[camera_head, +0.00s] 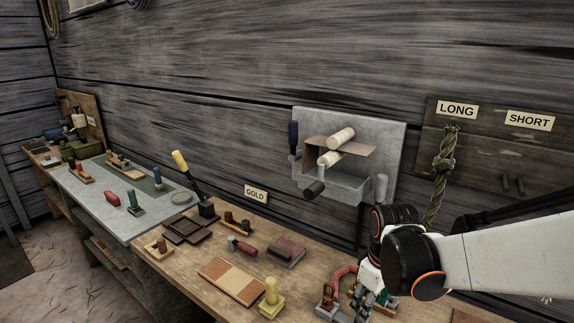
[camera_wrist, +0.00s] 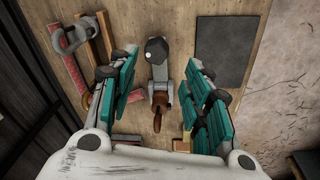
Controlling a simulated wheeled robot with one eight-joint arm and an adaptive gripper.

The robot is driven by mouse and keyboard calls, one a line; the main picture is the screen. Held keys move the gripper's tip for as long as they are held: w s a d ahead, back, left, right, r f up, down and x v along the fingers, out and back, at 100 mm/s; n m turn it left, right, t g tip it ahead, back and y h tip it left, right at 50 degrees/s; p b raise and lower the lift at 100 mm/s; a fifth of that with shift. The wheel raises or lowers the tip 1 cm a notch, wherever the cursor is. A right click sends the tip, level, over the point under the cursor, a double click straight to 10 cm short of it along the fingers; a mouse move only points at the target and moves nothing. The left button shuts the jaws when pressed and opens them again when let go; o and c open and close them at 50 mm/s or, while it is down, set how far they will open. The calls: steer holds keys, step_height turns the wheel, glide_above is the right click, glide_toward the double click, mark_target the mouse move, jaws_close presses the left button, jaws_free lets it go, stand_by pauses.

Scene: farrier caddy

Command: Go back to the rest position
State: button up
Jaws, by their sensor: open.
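My gripper (camera_head: 372,298) is low over the right part of the wooden bench (camera_head: 205,300), partly hidden by my arm in the head view. In the wrist view, my gripper (camera_wrist: 160,75) has its teal-padded fingers spread wide apart. A grey tool (camera_wrist: 158,80) with a dark round end and a brown part lies between and below the fingers. No finger visibly touches it, and nothing is held.
A red tool with a grey curved end (camera_wrist: 78,42) lies left of the fingers, and a dark flat square (camera_wrist: 222,50) lies right. The wall carries a grey holder (camera_head: 395,140) with rolls and a hanging rope (camera_head: 443,165). A red-handled tool (camera_head: 340,285) is close beside my gripper.

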steer(key=s+r+m+t, duration=0.5)
steer(key=s+r+m, duration=0.2)
steer(key=s+r, duration=0.4)
steer(key=shift+s+t, duration=0.4)
steer(key=shift+s, duration=0.55)
